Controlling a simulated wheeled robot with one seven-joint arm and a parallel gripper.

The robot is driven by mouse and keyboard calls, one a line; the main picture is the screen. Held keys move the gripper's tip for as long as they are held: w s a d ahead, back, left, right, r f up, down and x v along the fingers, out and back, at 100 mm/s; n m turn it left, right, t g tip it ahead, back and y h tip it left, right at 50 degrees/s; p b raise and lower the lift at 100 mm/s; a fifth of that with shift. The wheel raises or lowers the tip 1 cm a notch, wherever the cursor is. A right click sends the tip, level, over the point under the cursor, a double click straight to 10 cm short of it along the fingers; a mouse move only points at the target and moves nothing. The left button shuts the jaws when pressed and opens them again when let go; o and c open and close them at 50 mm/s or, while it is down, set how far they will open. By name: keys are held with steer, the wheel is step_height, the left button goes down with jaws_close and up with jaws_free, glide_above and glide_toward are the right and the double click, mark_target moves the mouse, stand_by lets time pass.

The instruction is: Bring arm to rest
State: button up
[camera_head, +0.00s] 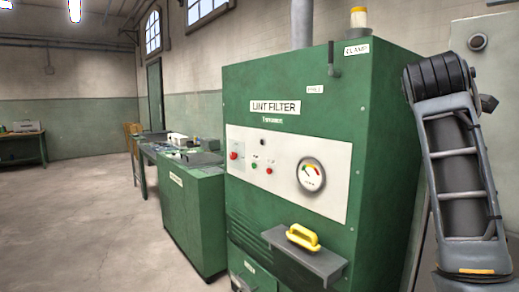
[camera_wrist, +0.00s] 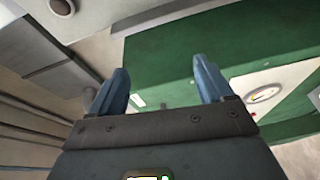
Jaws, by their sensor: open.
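My arm (camera_head: 458,170) shows at the right edge of the head view, folded upright in front of the right side of the lint filter machine. My gripper is outside the head view. In the wrist view my gripper (camera_wrist: 162,88) has its two blue fingers spread apart with nothing between them. The green lint filter machine (camera_head: 290,85) stands close by, and its green body (camera_wrist: 165,60) lies beyond the fingers in the wrist view. I cannot tell the exact distance between fingers and machine.
A shelf (camera_head: 305,262) with a yellow handle (camera_head: 302,237) juts from the machine's front. A gauge (camera_head: 311,174) sits on its white panel. A green cabinet (camera_head: 195,215) and a cluttered bench stand to its left. The floor (camera_head: 80,220) at left is clear.

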steer(key=s+a+f+y, duration=0.2)
steer(key=s+f, duration=0.1)
steer(key=f, duration=0.8)
steer(key=s+a+f+t+y, duration=0.1)
steer(key=s+a+f, duration=0.2)
steer(key=f, duration=0.8)
steer(key=s+a+f+y, duration=0.2)
steer(key=s+f, duration=0.1)
steer(key=f, duration=0.8)
steer(key=s+a+f+m+y, duration=0.1)
steer(key=s+a+f+y, duration=0.1)
steer(key=s+f, duration=0.55)
steer(key=s+a+f+m+y, duration=0.1)
steer(key=s+a+f+m, duration=0.3)
steer(key=s, duration=0.6)
steer(key=s+f+y, duration=0.1)
steer(key=s+f, duration=0.3)
steer(key=s, duration=0.9)
steer(key=s+r+m, duration=0.2)
steer(key=s+r, duration=0.1)
steer(key=s, duration=0.6)
steer(key=s+a+r+m+g+y, duration=0.1)
steer(key=s+r+m, duration=0.1)
steer(key=s, duration=0.7)
steer(key=shift+s+a+r+m, duration=0.15)
steer(key=shift+s+r+m, duration=0.2)
steer(key=shift+r+m, duration=0.05)
steer(key=shift+c, duration=0.5)
